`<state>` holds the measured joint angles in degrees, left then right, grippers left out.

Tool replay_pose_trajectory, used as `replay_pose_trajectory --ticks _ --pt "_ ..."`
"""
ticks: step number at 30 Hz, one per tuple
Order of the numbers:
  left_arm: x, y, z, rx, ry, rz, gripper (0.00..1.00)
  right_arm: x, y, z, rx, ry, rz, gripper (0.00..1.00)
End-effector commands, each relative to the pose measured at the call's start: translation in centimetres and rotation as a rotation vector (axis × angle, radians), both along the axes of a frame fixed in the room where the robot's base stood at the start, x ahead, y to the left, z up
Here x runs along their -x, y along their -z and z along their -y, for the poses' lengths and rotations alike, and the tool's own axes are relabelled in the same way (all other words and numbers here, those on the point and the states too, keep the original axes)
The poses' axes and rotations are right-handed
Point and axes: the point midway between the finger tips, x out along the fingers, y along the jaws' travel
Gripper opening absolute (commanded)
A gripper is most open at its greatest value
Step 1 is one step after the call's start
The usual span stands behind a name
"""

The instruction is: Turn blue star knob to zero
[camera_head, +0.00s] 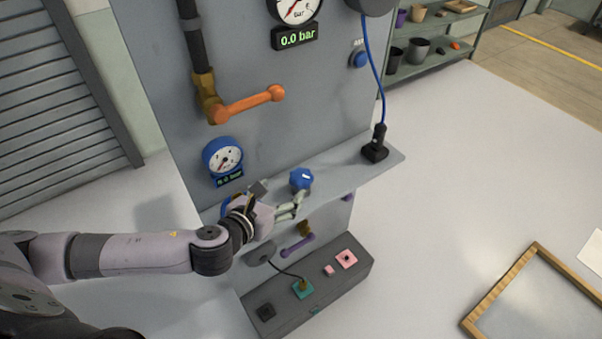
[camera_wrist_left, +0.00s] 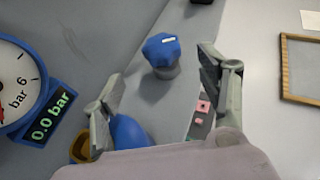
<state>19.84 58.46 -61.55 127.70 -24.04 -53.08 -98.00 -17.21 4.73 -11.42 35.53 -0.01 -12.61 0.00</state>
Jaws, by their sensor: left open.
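The blue star knob (camera_head: 301,179) with a white mark on its top stands on the grey panel's ledge. It also shows in the left wrist view (camera_wrist_left: 161,49), beyond and between my fingers. My left gripper (camera_head: 280,197) is open and empty, just in front of and to the left of the knob, apart from it. In the left wrist view its two fingers (camera_wrist_left: 158,82) are spread wide. A blue-rimmed gauge (camera_head: 222,157) is left of the knob. Its display (camera_wrist_left: 53,112) reads 0.0 bar. My right gripper is out of view.
An orange lever (camera_head: 247,104) sticks out above. A black plug block (camera_head: 375,150) with a blue cable stands right on the ledge. A purple handle (camera_head: 297,246) and a grey box (camera_head: 320,285) with coloured sockets lie below. A wooden frame (camera_head: 499,286) lies lower right.

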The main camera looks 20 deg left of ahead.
Motion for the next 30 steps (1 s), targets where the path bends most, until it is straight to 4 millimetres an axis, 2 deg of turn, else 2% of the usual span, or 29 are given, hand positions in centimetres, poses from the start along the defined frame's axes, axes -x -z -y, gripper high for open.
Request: replay_pose_trajectory --ticks 1,9,15,21,30 --pt "-1.2 0.3 0.2 0.001 -0.003 0.002 0.68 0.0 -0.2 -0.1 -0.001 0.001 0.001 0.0" --pt "-6.5 2.6 1.2 0.001 -0.003 0.001 0.68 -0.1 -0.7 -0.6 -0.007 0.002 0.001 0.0" --pt "-9.2 3.9 1.7 0.002 -0.002 0.0 0.68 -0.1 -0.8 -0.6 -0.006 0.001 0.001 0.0" --pt "-10.4 4.4 1.9 0.003 -0.001 0.0 0.68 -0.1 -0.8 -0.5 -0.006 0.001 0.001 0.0" --pt "-10.4 4.4 1.9 0.003 -0.001 -0.001 0.66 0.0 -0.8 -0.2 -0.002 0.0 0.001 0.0"
